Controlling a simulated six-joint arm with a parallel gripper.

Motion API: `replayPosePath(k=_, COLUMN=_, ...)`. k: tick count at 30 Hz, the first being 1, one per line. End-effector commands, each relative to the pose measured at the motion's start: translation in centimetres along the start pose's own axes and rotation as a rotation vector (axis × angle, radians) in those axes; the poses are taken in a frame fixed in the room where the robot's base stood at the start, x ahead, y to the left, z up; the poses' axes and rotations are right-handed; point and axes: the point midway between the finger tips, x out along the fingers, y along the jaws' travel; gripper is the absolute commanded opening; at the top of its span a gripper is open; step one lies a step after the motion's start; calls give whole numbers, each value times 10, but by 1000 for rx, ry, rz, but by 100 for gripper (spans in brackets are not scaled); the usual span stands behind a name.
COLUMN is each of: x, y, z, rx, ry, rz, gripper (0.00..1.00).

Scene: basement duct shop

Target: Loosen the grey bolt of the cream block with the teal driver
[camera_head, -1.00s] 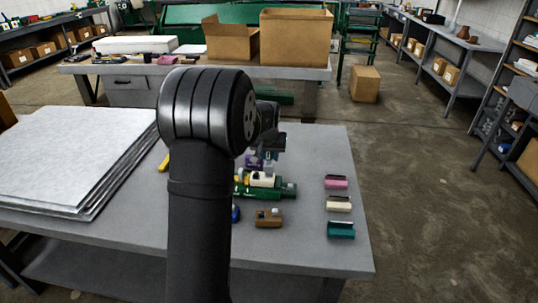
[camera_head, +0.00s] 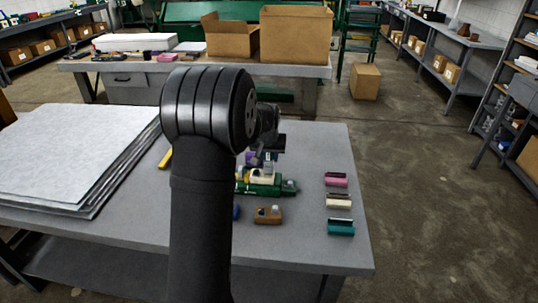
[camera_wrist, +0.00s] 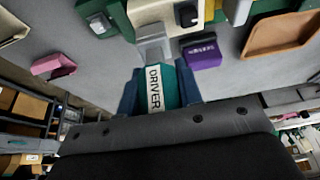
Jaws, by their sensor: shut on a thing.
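The teal driver (camera_wrist: 170,88), labelled DRIVER, is gripped between the blue fingers of my gripper (camera_wrist: 160,92) in the wrist view. Its grey front end reaches the edge of the cream block (camera_wrist: 150,12). I cannot tell whether it touches the block or where the grey bolt is; a dark knob (camera_wrist: 187,15) shows on the block. In the head view the cream block (camera_head: 262,175) sits in a green vise (camera_head: 265,187), and my gripper (camera_head: 268,158) is just behind it, partly hidden by my arm.
A purple labelled block (camera_wrist: 202,53) lies close to the driver. A brown block (camera_head: 268,215) stands in front of the vise. Pink (camera_head: 336,180), cream (camera_head: 339,201) and teal (camera_head: 341,228) holders line the table's right side. Stacked sheets (camera_head: 70,155) cover the left.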

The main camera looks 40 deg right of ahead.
Motion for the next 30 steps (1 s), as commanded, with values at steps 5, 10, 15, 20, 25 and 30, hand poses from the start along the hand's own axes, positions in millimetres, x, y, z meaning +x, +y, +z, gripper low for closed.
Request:
replayPosePath(k=5, x=2, y=0, z=1, rx=0, ry=0, rz=0, gripper=10)
replayPosePath(k=10, x=3, y=0, z=1, rx=0, ry=1, rz=0, gripper=10)
replayPosePath(k=15, x=3, y=0, z=1, rx=0, ry=1, rz=0, gripper=10)
replayPosePath(k=20, x=3, y=0, z=1, rx=-41, ry=0, rz=-18, gripper=10)
replayPosePath(k=25, x=3, y=0, z=1, rx=-161, ry=1, rz=-68, gripper=10)
replayPosePath(k=30, x=3, y=-1, z=1, rx=-257, ry=0, rz=-107, gripper=10)
